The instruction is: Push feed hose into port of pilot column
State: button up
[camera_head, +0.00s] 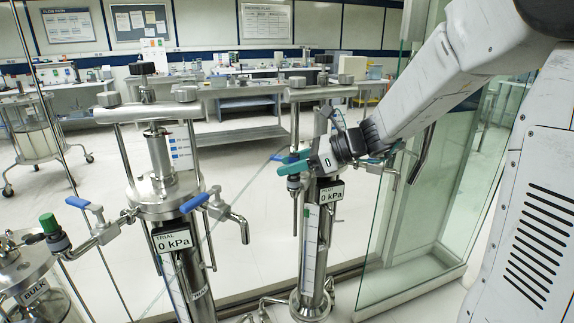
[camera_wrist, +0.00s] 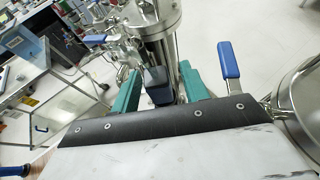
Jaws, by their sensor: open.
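The pilot column (camera_head: 313,245) stands right of centre in the head view, its gauge (camera_head: 331,193) reading 0 kPa. My gripper (camera_head: 330,165) is at the column's upper part, partly hiding the head and its port. In the wrist view my open gripper (camera_wrist: 158,90) has its two teal fingers well apart. A dark blue block (camera_wrist: 157,88) shows between them; I cannot tell whether it is the hose end or a column part. A thin translucent line (camera_head: 240,192), perhaps the feed hose, runs from lower left up towards the pilot column. Its end is unclear.
The trial column (camera_head: 170,205) stands to the left, with blue-handled valves. The bulk column (camera_head: 35,285) is at lower left, with a green-capped fitting (camera_head: 48,223). A glass panel (camera_head: 400,220) stands close right of the pilot column. Benches line the back; floor is open between.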

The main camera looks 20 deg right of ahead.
jog(key=v, duration=0.6)
jog(key=shift+d, duration=0.25)
jog(key=shift+s+r, duration=0.1)
jog(key=s+a+f+n+g+h, duration=0.1)
jog(key=s+n+h, duration=0.4)
jog(key=s+n, duration=0.7)
jog(key=s+f+n+g+h, duration=0.4)
jog(key=s+n+h, duration=0.2)
jog(key=s+n, duration=0.6)
jog(key=s, duration=0.3)
jog(key=shift+s+a+h, duration=0.15)
jog(key=shift+a+h, duration=0.15)
jog(key=shift+a, duration=0.1)
